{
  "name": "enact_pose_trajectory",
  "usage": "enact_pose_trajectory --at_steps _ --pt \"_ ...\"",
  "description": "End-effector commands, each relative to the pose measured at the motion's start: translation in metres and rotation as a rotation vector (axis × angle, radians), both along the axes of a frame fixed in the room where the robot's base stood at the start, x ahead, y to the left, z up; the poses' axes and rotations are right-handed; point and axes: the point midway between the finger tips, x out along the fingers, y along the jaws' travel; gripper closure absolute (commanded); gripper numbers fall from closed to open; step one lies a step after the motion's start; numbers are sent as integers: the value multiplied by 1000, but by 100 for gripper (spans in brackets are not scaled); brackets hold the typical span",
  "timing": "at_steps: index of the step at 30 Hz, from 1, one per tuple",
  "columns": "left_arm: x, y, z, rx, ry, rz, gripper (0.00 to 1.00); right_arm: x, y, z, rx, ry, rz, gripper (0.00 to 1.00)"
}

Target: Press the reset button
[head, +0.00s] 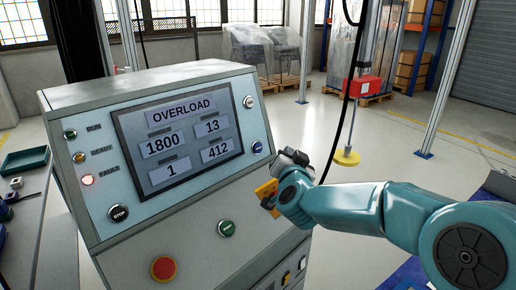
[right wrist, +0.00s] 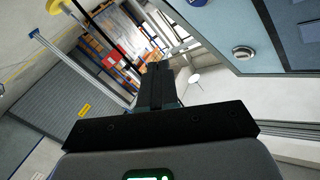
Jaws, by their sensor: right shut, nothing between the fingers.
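The control panel (head: 90,150) shows an OVERLOAD screen (head: 178,138). A blue button (head: 257,147) at the right of the screen looks like the reset button; its label is too small to read. A blue piece (right wrist: 196,2), apparently this button, is cut off at the top edge of the right wrist view. My right gripper (head: 292,157) is just right of the panel's edge, below and right of the blue button and apart from it. Its black fingers (right wrist: 157,85) are shut and empty in the right wrist view. My left gripper is out of view.
A silver knob (head: 249,101) sits above the blue button. The panel also has a STOP button (head: 118,213), a green-centred button (head: 227,228) and a red button (head: 164,268). The FAULT lamp (head: 87,180) glows red. A yellow-based pole (head: 347,157) stands behind my gripper.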

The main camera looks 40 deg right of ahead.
Motion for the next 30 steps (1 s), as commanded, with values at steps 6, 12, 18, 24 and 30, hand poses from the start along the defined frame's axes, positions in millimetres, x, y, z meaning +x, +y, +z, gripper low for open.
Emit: enact_pose_trajectory --at_steps 6,12,18,24,30 --pt "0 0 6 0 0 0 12 33 4 -7 1 2 2 100" --pt "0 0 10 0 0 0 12 60 6 -14 0 2 2 100" --pt "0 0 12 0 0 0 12 75 8 -18 0 2 2 100" --pt "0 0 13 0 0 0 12 78 8 -19 0 0 1 100" --pt "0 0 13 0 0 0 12 78 8 -19 0 0 1 100"
